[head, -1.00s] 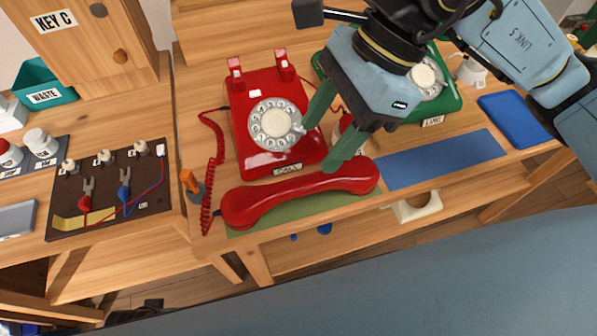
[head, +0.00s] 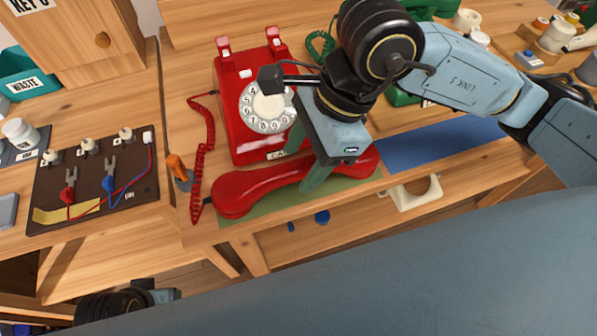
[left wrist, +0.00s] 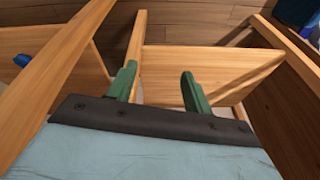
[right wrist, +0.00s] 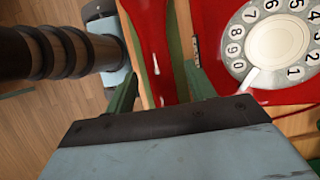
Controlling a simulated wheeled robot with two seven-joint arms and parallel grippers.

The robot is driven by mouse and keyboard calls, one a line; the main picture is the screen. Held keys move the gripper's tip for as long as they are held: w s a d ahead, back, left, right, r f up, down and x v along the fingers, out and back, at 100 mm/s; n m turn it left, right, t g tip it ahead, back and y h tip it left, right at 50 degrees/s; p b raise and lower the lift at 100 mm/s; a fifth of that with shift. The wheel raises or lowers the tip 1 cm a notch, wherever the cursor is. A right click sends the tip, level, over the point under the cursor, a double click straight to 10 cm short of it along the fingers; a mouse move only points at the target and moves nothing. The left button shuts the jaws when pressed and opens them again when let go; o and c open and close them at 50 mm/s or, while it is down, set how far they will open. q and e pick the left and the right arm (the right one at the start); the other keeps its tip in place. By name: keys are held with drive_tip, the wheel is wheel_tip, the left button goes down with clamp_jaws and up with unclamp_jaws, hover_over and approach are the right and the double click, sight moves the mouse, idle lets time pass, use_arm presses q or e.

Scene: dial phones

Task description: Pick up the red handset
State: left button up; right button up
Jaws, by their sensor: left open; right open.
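The red handset (head: 250,190) lies on a green mat (head: 245,216) in front of the red dial phone (head: 240,118), joined by a coiled red cord (head: 201,160). My right gripper (head: 305,165) is open over the handset's grip, one finger on its front side and one toward the phone. In the right wrist view the handset (right wrist: 150,50) runs between the open fingers (right wrist: 160,85); contact cannot be told. My left gripper (left wrist: 158,75) is open and empty in the left wrist view, low near wooden framing. Its wrist (head: 150,292) shows at the head view's lower left.
A blue mat (head: 440,145) lies bare to the right. A green phone is mostly hidden behind my right arm. An orange-handled item (head: 178,168) stands left of the cord. A dark board (head: 95,185) with wires and plugs lies further left.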

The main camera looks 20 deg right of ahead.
drive_tip(key=shift+x, duration=1.05)
drive_tip(key=c, duration=1.2)
drive_tip(key=shift+r, duration=0.15)
